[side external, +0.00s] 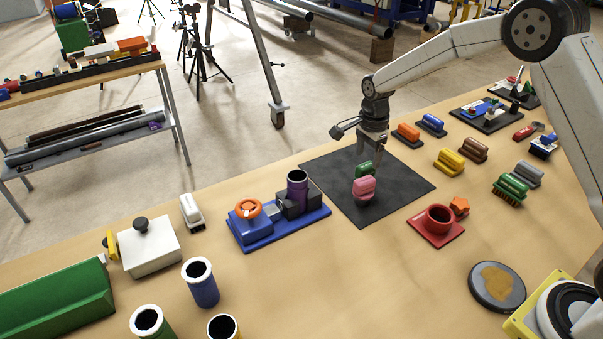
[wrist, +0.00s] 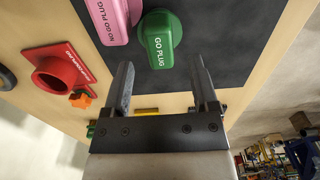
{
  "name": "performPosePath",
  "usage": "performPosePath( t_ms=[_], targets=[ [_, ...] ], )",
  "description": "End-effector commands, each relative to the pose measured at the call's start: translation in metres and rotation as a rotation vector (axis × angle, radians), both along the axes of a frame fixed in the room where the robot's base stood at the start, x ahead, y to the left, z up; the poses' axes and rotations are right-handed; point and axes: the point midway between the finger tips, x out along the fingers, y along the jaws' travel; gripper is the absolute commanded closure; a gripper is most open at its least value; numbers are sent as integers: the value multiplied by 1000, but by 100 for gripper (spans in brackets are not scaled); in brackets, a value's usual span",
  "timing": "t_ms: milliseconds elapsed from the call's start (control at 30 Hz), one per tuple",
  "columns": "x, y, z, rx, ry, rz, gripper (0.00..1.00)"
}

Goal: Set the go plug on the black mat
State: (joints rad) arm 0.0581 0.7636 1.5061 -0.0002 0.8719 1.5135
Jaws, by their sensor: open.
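The green go plug (wrist: 160,42), with GO PLUG lettered on it, is on the black mat (wrist: 222,45). In the side external view the go plug (side external: 364,168) sits beside the pink no go plug (side external: 363,188), partly behind it. The pink no go plug (wrist: 109,20) also shows in the wrist view, to the left of the green one. My gripper (side external: 371,150) is over the black mat (side external: 327,185), close to the go plug. In the wrist view my gripper (wrist: 164,85) is open, with nothing between its fingers; the go plug is beyond the fingertips.
A red socket block (side external: 437,224) with an orange knob stands right of the mat. A blue fixture (side external: 277,222) with a purple pipe is at its left edge. Several coloured brushes or handles, such as the yellow one (side external: 448,161), lie behind right.

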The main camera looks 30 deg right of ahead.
Motion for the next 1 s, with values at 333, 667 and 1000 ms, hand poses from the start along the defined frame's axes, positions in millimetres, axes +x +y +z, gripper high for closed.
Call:
performPosePath(
  t_ms=[333,667,1000],
  targets=[
    [0,0,57,0,-3,0,24],
    [0,0,81,0,0,0,24],
    [0,0,82,0,0,0,24]
  ],
)
